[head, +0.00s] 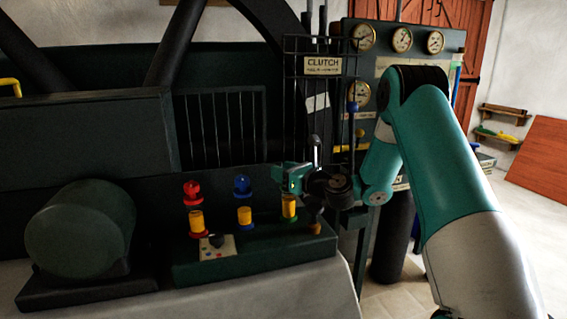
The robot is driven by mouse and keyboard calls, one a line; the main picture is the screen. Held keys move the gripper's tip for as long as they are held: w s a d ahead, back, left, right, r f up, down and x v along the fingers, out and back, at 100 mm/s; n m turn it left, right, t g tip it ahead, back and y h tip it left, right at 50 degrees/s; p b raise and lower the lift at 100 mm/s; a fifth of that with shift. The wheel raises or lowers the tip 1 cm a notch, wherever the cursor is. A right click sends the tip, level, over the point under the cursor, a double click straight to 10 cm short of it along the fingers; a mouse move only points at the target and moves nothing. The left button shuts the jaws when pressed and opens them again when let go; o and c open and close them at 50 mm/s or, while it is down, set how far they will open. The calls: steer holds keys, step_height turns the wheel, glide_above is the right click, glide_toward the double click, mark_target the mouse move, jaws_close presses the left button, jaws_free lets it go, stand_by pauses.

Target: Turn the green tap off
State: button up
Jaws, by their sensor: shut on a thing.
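The green tap (289,208) stands at the right of a row of three taps on a dark bench block. Its yellow body and green lower ring show. Its top is hidden by my gripper (287,178), which comes in from the right and is shut on the tap's top. The teal of the gripper and the tap's green run together, so I cannot tell which way the handle points. The red tap (195,208) is at the left of the row and the blue tap (244,202) is in the middle, both apart from my gripper.
A dial plate (216,244) sits in front of the red tap. Behind are a clutch cage (323,67) and a gauge panel (402,40). A dark motor drum (80,230) is at left.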

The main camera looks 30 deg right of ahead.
steer(key=m+h+p, duration=0.1)
steer(key=h, duration=0.1)
steer(key=m+h+p, duration=0.1)
steer(key=p, duration=0.1)
steer(key=m+h+p, duration=0.1)
steer(key=h+p, duration=0.1)
steer(key=shift+d+r+m+t+h, duration=0.2)
steer(key=shift+r+m+t+h, duration=0.1)
steer(key=shift+r, duration=0.05)
steer(key=m+h+p, duration=0.1)
steer(key=h+p, duration=0.1)
steer(key=p, duration=0.2)
steer(key=shift+d+m+h+p, duration=0.15)
steer(key=shift+m+h+p, duration=0.2)
steer(key=shift+m+h, duration=0.05)
steer(key=m+g+h+p, duration=0.1)
steer(key=h+p, duration=0.1)
steer(key=p, duration=0.3)
steer(key=shift+d+r, duration=0.1)
steer(key=shift+d, duration=0.05)
steer(key=shift+d+f+m+g+h+p, duration=0.1)
steer(key=shift+f+m+g+h+p, duration=0.4)
steer(key=shift+p, duration=0.95)
steer(key=shift+r, duration=0.1)
steer(key=o, duration=0.9)
steer(key=shift+c, duration=0.2)
